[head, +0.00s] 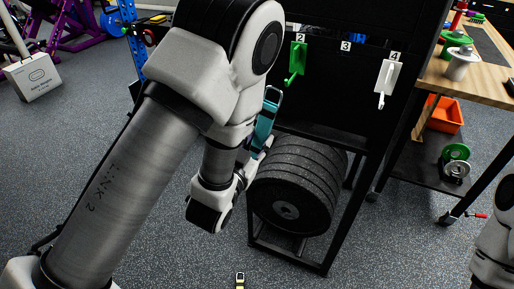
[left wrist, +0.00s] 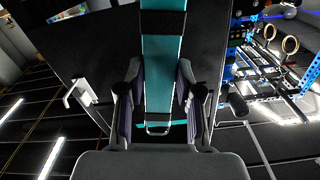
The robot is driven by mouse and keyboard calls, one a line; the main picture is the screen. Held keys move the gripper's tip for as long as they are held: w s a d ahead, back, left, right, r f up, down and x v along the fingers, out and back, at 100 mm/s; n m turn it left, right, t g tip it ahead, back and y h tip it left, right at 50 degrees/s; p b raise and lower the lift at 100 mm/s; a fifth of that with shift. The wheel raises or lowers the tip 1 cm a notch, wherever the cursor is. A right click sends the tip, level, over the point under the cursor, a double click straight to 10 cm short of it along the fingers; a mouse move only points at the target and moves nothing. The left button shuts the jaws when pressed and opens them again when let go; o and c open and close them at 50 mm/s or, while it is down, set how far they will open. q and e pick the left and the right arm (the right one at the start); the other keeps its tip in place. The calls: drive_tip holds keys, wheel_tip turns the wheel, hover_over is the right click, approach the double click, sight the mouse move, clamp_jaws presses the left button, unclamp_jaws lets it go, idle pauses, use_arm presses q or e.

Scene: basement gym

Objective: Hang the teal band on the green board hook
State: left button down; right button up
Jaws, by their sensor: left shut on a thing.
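The teal band (head: 266,122) shows in the head view just beyond my left wrist, with a pale loop at its top end. My left gripper (head: 258,150) is shut on it, partly hidden behind my arm. In the left wrist view the band (left wrist: 160,62) runs lengthwise between the two fingers, with dark sections and a metal loop. The green hook (head: 296,62) is on the black board (head: 335,80), under the number 2. The band is below and left of this hook, apart from it. My right gripper is out of view.
A white hook (head: 387,80) is on the same board under number 4; it also shows in the left wrist view (left wrist: 80,94). Black weight plates (head: 300,185) stand in the rack below. A wooden bench (head: 465,75) with an orange bin (head: 446,115) beneath stands right.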

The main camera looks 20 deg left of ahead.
use_arm(q)
drive_tip(key=shift+w+a, duration=0.1)
drive_tip(key=shift+w, duration=0.45)
drive_tip(key=w+f, duration=0.2)
drive_tip(key=w, duration=0.8)
drive_tip(key=shift+d+f+b, duration=0.25)
drive_tip(key=shift+f+b, duration=0.05)
drive_tip(key=shift+f, duration=0.1)
idle(0.4)
drive_tip(key=c, duration=0.7)
unclamp_jaws()
